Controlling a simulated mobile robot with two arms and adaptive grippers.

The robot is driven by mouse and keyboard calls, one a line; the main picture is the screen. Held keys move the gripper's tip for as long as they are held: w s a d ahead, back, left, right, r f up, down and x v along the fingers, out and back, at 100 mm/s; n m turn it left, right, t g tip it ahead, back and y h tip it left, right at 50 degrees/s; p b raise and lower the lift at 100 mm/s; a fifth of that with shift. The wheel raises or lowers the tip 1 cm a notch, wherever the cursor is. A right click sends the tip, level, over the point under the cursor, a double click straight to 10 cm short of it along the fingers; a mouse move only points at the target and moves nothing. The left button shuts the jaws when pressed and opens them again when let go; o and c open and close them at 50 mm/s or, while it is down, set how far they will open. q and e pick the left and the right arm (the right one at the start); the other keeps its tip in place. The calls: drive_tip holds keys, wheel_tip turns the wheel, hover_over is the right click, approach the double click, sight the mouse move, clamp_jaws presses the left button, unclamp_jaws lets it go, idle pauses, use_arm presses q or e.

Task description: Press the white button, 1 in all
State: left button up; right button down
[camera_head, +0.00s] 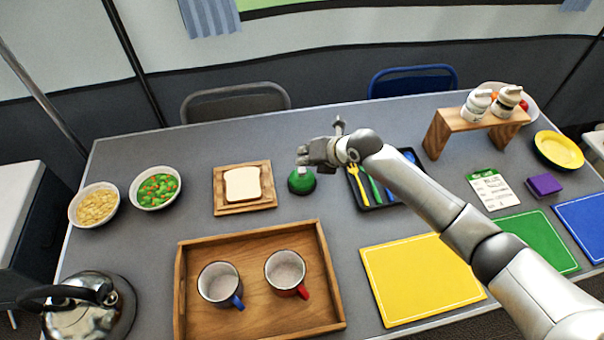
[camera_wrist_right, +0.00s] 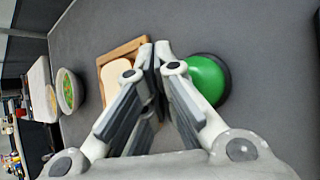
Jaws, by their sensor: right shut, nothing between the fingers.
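A green dome button (camera_head: 301,181) on a dark round base stands on the grey table, right of the bread board. It also shows in the right wrist view (camera_wrist_right: 208,78), just right of the fingers. I see no white button in either view. My right gripper (camera_head: 303,156) is shut and empty. In the head view it overlaps the button's upper edge; whether it touches the button, I cannot tell. In the right wrist view the fingertips (camera_wrist_right: 155,52) meet between the bread and the button. My left gripper is not in view.
A bread slice (camera_head: 242,184) on a wooden board lies left of the button. A cutlery tray (camera_head: 370,199) is partly under my right arm. A wooden tray (camera_head: 186,290) with two mugs is in front. Two bowls, a kettle (camera_head: 88,315) and coloured mats surround these.

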idle(1.3)
drive_tip(key=shift+f, duration=0.1)
drive_tip(key=shift+f+b, duration=0.35)
drive_tip(key=shift+b, duration=0.1)
drive_tip(key=shift+f+b, duration=0.5)
drive_tip(key=shift+f, duration=0.05)
idle(0.5)
drive_tip(key=shift+r, duration=0.15)
drive_tip(key=shift+r+p, duration=0.6)
drive_tip(key=shift+r, duration=0.25)
drive_tip(key=shift+r+p, duration=1.75)
drive_tip(key=shift+r, duration=0.8)
